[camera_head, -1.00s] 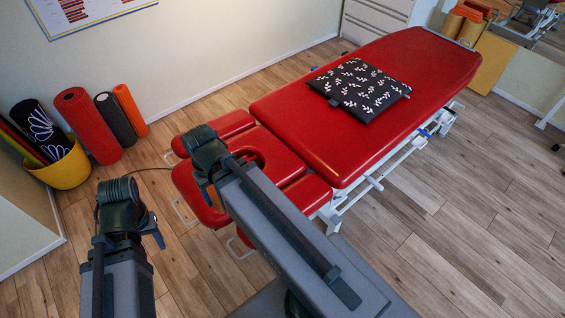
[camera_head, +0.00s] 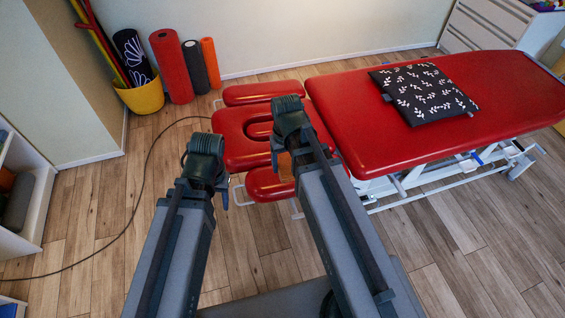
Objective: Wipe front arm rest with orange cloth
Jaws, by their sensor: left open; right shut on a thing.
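The red treatment table (camera_head: 345,110) has a head section (camera_head: 232,125) with a face hole. A red arm rest (camera_head: 262,93) lies along its far side, and another red arm rest (camera_head: 265,185) lies along its near side. My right gripper (camera_head: 281,150) is over the head section, its fingers mostly hidden by my wrist. A bit of the orange cloth (camera_head: 285,166) shows below it, over or against the near arm rest; contact is hard to tell. My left gripper (camera_head: 223,192) is open and empty, left of the near arm rest.
A dark leaf-patterned pillow (camera_head: 425,95) lies on the table. A yellow bucket (camera_head: 140,97) and rolled mats (camera_head: 172,65) stand by the wall. A black cable (camera_head: 148,175) crosses the wooden floor. White shelves (camera_head: 30,190) are at the left edge.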

